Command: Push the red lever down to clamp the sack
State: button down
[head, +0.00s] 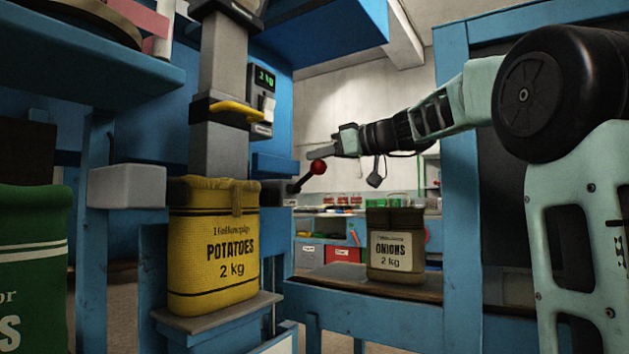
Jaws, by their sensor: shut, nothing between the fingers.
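The red lever is a dark rod with a red ball knob (318,167), raised at a slant up and to the right beside the spout. My gripper (310,155) is shut and empty, its fingertips pointing left, just above the knob in the head view. I cannot tell whether it touches the knob. The yellow sack (213,260), marked "Potatoes 2 kg", stands upright on a small platform (215,318) under the grey spout (222,150). Its top edge reaches around the spout's lower end.
A sack marked "Onions 2 kg" (396,245) stands on a bench (372,285) at the right. A green sack (35,265) is at the left edge. A lit display (265,78) hangs beside the spout. A blue post (461,200) stands near my arm.

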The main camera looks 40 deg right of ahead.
aim_at(324, 166)
jog(key=shift+s+d+f+t+y+b, duration=0.1)
jog(key=shift+s+f+t+y+b, duration=0.2)
jog(key=shift+b, duration=1.1)
jog(key=shift+s+f+t+h+b, duration=0.1)
jog(key=shift+f+t+b, duration=0.3)
jog(key=shift+b, duration=0.95)
jog(key=shift+s+d+f+t+y+b, duration=0.15)
jog(key=shift+f+b, duration=0.35)
jog(key=shift+b, duration=0.9)
jog(key=t+b, duration=0.1)
jog(key=b, duration=0.2)
jog(key=shift+s+f+y, duration=0.1)
jog(key=shift+s+y, duration=0.1)
jog(key=shift+y, duration=0.05)
jog(key=shift+s+b, duration=0.1)
jog(key=shift+b, duration=0.75)
jog(key=shift+d+f, duration=0.1)
